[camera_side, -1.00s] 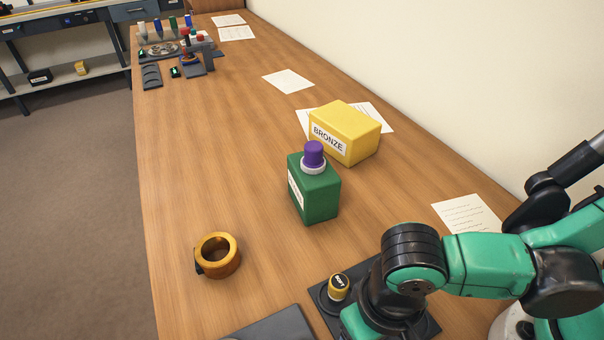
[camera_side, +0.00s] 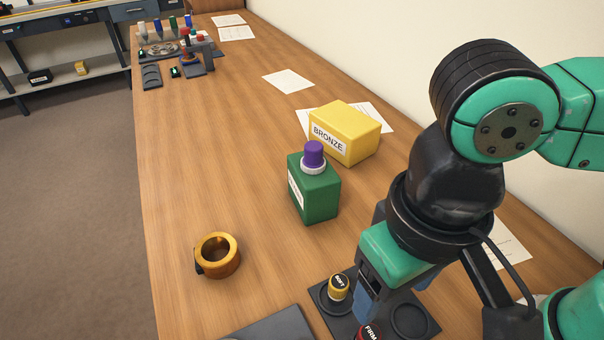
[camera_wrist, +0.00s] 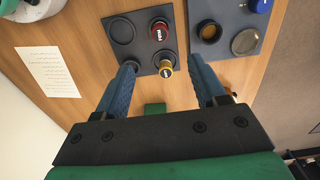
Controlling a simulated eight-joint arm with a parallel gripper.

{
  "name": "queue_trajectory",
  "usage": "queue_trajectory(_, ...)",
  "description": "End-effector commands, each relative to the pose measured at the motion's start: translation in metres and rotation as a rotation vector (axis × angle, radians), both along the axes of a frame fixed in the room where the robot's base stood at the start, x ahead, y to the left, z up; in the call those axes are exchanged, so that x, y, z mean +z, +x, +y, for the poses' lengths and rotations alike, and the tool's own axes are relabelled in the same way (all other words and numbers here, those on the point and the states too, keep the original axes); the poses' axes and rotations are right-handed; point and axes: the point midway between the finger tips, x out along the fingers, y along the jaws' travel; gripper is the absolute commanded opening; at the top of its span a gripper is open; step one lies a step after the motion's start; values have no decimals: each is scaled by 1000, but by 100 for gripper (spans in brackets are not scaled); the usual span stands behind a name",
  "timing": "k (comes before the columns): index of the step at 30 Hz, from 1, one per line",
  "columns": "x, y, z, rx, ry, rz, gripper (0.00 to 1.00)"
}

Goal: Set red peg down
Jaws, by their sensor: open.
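The red peg, labelled FIRM, stands upright in the dark holder plate (camera_wrist: 140,55); I see its top (camera_wrist: 158,31) in the wrist view. In the side view it shows at the bottom edge (camera_side: 368,332), partly cut off. A yellow peg labelled SOFT (camera_side: 340,287) stands beside it, and shows in the wrist view too (camera_wrist: 165,68). The plate's third round spot (camera_side: 409,320) is empty. My gripper (camera_side: 392,300) is open and empty above the plate, apart from the red peg. Its blue fingers are spread wide in the wrist view.
A second dark plate (camera_wrist: 225,18) with a blue peg (camera_wrist: 262,5) lies alongside. A gold ring (camera_side: 217,256), a green block with a purple knob (camera_side: 315,190) and a yellow BRONZE box (camera_side: 345,130) stand on the table.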

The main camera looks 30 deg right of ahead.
Motion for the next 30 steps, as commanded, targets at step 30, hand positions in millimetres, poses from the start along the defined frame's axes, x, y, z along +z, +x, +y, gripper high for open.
queue_trajectory(30, -8, 126, -189, 1, -2, -622, 64)
